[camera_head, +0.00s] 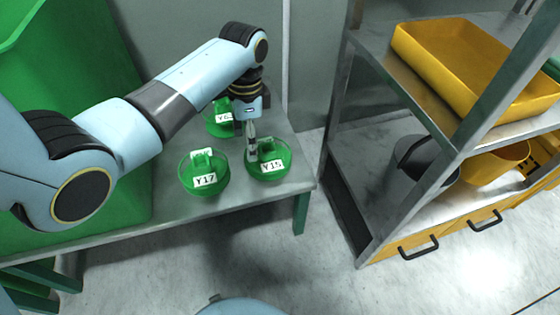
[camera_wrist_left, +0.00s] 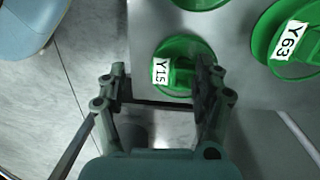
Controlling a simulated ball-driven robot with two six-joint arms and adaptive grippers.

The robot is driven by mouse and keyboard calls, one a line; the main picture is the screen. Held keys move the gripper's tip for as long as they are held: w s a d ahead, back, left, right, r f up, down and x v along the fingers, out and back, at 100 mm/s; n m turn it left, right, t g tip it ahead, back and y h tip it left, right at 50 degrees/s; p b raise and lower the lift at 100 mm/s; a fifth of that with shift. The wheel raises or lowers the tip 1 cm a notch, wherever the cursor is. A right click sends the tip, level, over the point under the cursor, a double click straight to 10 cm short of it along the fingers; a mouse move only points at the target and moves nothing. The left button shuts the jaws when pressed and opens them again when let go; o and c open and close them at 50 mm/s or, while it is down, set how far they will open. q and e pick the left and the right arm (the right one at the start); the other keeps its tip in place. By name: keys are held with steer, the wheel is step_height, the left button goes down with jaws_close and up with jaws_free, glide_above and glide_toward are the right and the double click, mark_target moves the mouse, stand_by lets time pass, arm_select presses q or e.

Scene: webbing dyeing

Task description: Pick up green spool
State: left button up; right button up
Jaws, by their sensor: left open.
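Three green spools sit on the grey metal table (camera_head: 240,197). The spool labelled Y15 (camera_head: 272,172) is near the table's right end, the spool labelled Y17 (camera_head: 204,185) is to its left, and the spool labelled Y63 (camera_head: 215,126) is behind. My left gripper (camera_head: 251,150) points down at the Y15 spool. In the left wrist view the fingers (camera_wrist_left: 160,85) are open, one on each side of the Y15 spool (camera_wrist_left: 178,62). I cannot tell whether they touch it. The Y63 spool (camera_wrist_left: 285,40) is at the upper right there.
A large green bin (camera_head: 75,110) stands at the left. A metal shelf unit (camera_head: 375,160) at the right holds a yellow tray (camera_head: 450,65), a yellow bowl (camera_head: 495,165) and a dark container (camera_head: 415,150). Clear floor (camera_head: 300,265) lies in front of the table.

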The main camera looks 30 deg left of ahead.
arm_select(q)
steer(key=w+r+t+b, duration=0.1)
steer(key=w, duration=0.4)
steer(key=b, duration=0.3)
glide_above(265, 147)
steer(key=f, duration=0.4)
steer(key=shift+s+d+f, duration=0.25)
steer(key=shift+s+d, duration=0.05)
steer(key=shift+s, duration=0.1)
steer(key=shift+f, duration=0.2)
step_height(265, 147, down, 5)
steer(key=b, duration=0.3)
steer(key=shift+s+d+r, duration=0.1)
steer(key=shift+s+r, duration=0.05)
steer(key=shift+r, duration=0.05)
steer(key=shift+f, duration=0.15)
steer(key=c, duration=1.4)
arm_select(e)
steer(key=w+a+r, duration=0.3)
steer(key=w+r, duration=0.8)
steer(key=shift+a+t, duration=0.3)
steer(key=shift+a, duration=0.1)
